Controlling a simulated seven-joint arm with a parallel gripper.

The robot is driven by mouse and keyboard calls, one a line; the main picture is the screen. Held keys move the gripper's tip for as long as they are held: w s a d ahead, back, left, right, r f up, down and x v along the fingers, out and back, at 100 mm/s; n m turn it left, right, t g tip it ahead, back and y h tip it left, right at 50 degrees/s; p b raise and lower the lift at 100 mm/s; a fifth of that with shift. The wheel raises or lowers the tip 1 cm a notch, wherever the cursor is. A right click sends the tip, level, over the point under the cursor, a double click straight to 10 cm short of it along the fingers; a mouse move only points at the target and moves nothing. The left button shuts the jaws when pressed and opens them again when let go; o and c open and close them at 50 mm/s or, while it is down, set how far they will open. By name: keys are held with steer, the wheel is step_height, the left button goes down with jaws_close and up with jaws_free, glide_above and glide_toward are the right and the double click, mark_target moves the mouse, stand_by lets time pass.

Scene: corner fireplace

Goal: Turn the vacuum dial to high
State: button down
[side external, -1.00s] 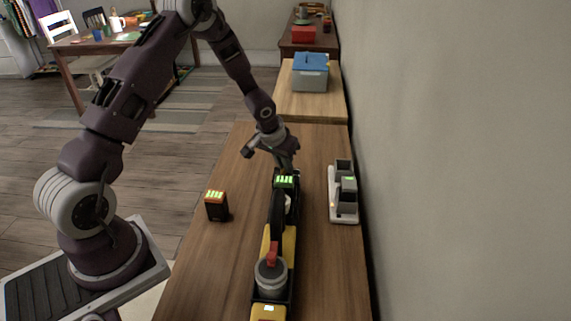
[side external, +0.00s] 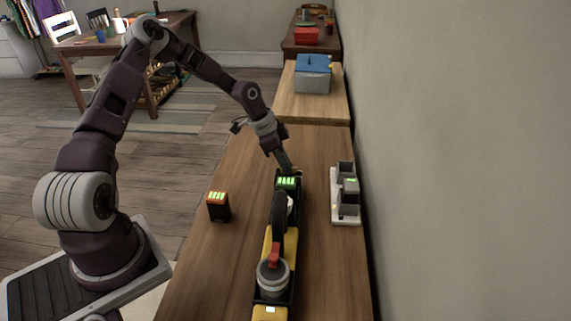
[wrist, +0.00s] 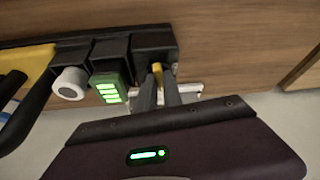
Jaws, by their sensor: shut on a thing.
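The yellow and black vacuum (side external: 292,250) lies lengthwise on the wooden table, with a grey canister and red part at its near end. A battery with green lights (side external: 287,183) sits at its far end and also shows in the wrist view (wrist: 109,88). My gripper (side external: 287,168) reaches down to the far end, just beyond that battery. In the wrist view, my fingers (wrist: 159,80) are shut on a small yellow part (wrist: 157,69) against the black housing. I cannot tell whether this part is the dial. A pale round knob (wrist: 70,84) is left of the battery, apart from my fingers.
A loose orange-topped battery (side external: 218,207) stands left of the vacuum. A white charger with grey blocks (side external: 345,212) is at the right, near the wall. A blue-lidded box (side external: 312,75) stands on the table behind. The wood around the vacuum is mostly clear.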

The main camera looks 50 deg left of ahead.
mark_target(276, 174)
steer(key=shift+w+a+m+h, duration=0.15)
steer(key=shift+m+h, duration=0.15)
steer(key=shift+m, duration=0.8)
steer(key=shift+g, duration=0.4)
steer(key=c, duration=1.5)
jaws_free()
steer(key=v, duration=0.7)
